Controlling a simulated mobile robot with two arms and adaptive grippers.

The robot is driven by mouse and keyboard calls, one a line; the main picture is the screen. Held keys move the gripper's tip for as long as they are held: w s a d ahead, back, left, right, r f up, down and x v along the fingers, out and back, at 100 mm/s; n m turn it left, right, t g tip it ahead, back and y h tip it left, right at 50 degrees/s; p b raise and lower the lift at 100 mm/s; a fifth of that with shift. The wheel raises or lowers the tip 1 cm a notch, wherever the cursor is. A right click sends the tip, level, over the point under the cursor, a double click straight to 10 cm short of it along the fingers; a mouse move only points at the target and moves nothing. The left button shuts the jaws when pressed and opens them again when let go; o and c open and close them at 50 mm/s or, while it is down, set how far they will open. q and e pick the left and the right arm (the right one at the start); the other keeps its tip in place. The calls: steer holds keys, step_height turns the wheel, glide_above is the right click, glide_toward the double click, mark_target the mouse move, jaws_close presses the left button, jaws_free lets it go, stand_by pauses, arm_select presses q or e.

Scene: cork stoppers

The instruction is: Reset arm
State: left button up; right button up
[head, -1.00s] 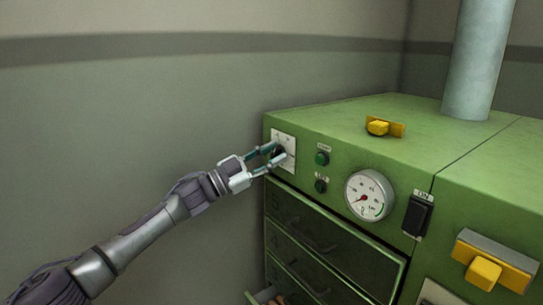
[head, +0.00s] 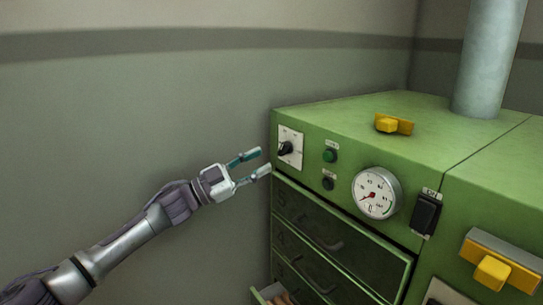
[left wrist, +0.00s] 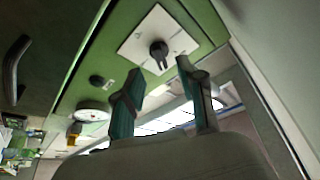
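My left gripper (head: 258,163) is open and empty, left of the green machine (head: 350,125) and apart from it. Just beyond it on the machine's front is a black rotary knob (head: 285,149) on a white plate (head: 297,140). In the left wrist view the knob (left wrist: 159,50) shows ahead of the two open fingers (left wrist: 160,92), with a clear gap. My right gripper is in neither view.
The front also has a green button (head: 330,156), a dark button (head: 328,184), a round gauge (head: 377,193) and a black switch (head: 425,213). Drawers (head: 330,240) sit below; the lowest visible one (head: 268,294) is partly open. The wall side at left is free.

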arm_select(q)
steer(key=shift+v, duration=0.75)
steer(key=shift+d+f, duration=0.1)
steer(key=shift+f, duration=0.05)
